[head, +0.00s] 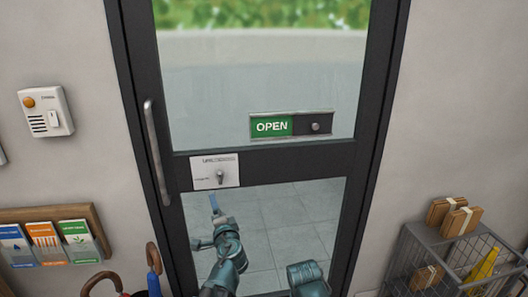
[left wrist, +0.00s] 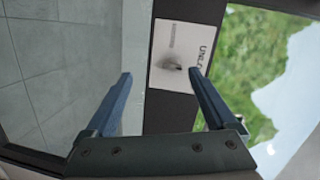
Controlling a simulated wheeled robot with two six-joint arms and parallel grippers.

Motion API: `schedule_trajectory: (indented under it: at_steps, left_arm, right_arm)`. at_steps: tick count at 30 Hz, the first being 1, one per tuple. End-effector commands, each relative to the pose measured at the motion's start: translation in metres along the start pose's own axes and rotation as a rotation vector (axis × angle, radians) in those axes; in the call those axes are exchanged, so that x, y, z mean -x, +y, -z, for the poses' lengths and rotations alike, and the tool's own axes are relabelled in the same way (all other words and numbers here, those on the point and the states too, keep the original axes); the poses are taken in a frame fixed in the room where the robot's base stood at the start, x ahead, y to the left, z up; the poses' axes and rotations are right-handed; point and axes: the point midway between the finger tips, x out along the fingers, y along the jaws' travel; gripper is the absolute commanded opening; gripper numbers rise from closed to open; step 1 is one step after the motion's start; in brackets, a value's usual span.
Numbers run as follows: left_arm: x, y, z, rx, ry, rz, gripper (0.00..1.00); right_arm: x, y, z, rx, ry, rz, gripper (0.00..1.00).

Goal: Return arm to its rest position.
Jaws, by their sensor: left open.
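My left arm reaches up toward the glass door, and its gripper (head: 214,204) is just below the white lock plate (head: 205,170) with a small grey turn knob (head: 220,177). In the left wrist view my left gripper (left wrist: 161,77) is open, its two blue fingers wide apart with nothing between them. The plate (left wrist: 165,78) shows beyond the fingers, nearer the right one, with its knob (left wrist: 174,66) blurred. The fingers look apart from the knob. Part of my right arm shows at the bottom of the head view; its gripper is not seen.
The dark-framed door (head: 270,157) has a long vertical handle (head: 155,150) on the left and a green OPEN sign (head: 272,126). Umbrellas (head: 153,258) and a leaflet rack (head: 92,213) stand at lower left. A wire basket (head: 412,245) with boxes is at lower right.

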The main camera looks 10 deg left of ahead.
Motion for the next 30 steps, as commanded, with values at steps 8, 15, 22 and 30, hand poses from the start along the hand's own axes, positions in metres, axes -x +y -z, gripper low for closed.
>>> schedule_trajectory:
  at_steps: [8,15,22,30]
  left_arm:
    - [0.091,0.083,-0.015,0.386,-0.42,-0.52,0.9]
    - [0.212,0.141,0.006,0.447,-0.675,-1.004,0.9]
    - [0.266,0.151,0.016,0.421,-0.756,-1.202,0.9]
    - [0.27,0.152,0.017,0.418,-0.763,-1.217,0.9]
  right_arm:
    - [0.051,0.005,-0.003,0.0,0.0,0.0,0.5]
    - [0.074,0.007,-0.004,-0.001,0.0,0.0,0.5]
    - [0.08,0.008,-0.005,-0.001,0.0,0.0,0.5]
    - [0.08,0.008,-0.005,-0.001,0.0,0.0,0.5]
